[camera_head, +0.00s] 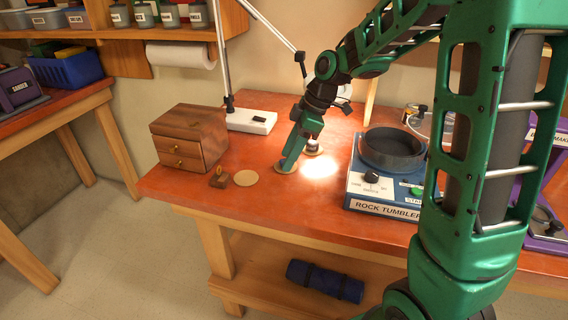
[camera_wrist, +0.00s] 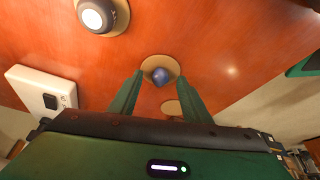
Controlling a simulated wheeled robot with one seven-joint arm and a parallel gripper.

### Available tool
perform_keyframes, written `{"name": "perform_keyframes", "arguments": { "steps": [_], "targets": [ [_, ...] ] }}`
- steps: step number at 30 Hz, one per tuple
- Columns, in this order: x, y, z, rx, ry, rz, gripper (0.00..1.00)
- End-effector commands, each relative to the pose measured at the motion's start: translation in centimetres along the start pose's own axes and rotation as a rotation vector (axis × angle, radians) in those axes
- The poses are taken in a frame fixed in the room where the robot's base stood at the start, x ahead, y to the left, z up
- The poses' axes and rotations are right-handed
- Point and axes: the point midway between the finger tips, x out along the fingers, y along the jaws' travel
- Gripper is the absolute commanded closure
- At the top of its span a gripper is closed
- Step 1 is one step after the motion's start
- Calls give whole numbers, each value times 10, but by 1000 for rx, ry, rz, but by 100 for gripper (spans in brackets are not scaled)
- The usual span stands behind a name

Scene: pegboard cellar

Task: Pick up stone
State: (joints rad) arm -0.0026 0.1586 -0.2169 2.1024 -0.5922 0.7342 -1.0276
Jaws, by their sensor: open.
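The stone (camera_wrist: 160,76) is a small, rounded, dark blue-purple piece. It lies on a round tan disc (camera_wrist: 176,66) on the orange-red table. In the wrist view my gripper (camera_wrist: 159,80) is open, with one green finger on each side of the stone. I cannot tell whether the fingers touch it. In the head view my gripper (camera_head: 286,164) points down at the same disc (camera_head: 279,170) and hides the stone.
A small dark-and-white round object (camera_head: 312,145) stands on another disc close behind my gripper. The rock tumbler (camera_head: 383,183) stands to the right.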

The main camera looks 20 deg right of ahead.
Motion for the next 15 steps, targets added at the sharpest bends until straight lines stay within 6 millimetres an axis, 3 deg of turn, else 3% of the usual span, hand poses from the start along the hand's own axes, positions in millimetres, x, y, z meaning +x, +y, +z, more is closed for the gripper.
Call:
{"name": "perform_keyframes", "arguments": {
  "steps": [9, 15],
  "targets": [
    [6, 0, 0, 0, 0, 2, 56],
    [5, 0, 0, 0, 0, 2, 100]
  ]
}}
